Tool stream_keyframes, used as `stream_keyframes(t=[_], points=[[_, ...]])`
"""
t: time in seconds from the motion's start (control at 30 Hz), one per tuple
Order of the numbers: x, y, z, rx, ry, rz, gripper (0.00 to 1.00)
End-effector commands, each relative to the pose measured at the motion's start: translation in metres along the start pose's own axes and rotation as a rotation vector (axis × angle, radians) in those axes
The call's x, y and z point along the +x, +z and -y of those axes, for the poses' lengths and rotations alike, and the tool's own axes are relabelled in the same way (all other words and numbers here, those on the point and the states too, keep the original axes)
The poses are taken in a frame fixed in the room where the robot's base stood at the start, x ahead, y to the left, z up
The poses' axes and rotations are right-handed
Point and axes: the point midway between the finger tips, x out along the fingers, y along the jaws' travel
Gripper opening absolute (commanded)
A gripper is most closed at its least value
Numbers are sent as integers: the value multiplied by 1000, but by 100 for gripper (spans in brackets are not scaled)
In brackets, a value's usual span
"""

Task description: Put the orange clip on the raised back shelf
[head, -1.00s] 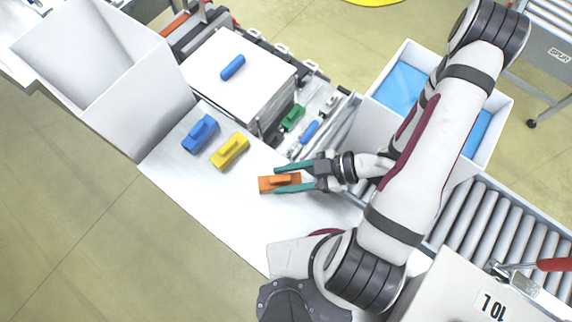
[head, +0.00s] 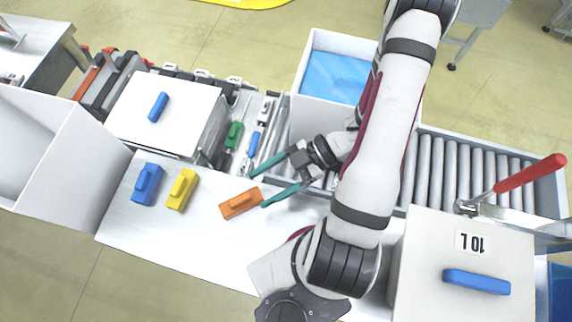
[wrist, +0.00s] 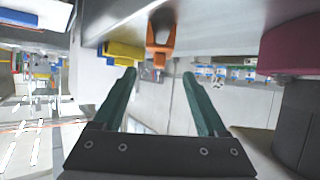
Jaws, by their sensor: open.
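The orange clip (head: 240,204) lies on the white worktop, a block with a raised ridge on top. My gripper (head: 258,190) is open and empty, its green fingers spread just to the right of the clip. In the wrist view the clip (wrist: 160,45) shows ahead, beyond the open fingertips (wrist: 160,75). A raised white shelf (head: 190,112) stands behind the worktop at the back left, with a blue clip (head: 158,107) on it. Whether a fingertip touches the orange clip I cannot tell.
A yellow clip (head: 181,189) and another blue clip (head: 147,184) lie left of the orange one. A tall white open box (head: 85,175) stands at the left. A blue-lined box (head: 335,75) stands behind my arm.

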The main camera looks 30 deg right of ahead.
Motion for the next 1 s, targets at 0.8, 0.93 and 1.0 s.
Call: stream_keyframes(t=[0.8,0.93,1.0], points=[[-59,-2,-2,-27,-3,8,75],[-30,-17,-25,-308,-20,89,75],[-8,-28,-37,-526,-44,148,75]])
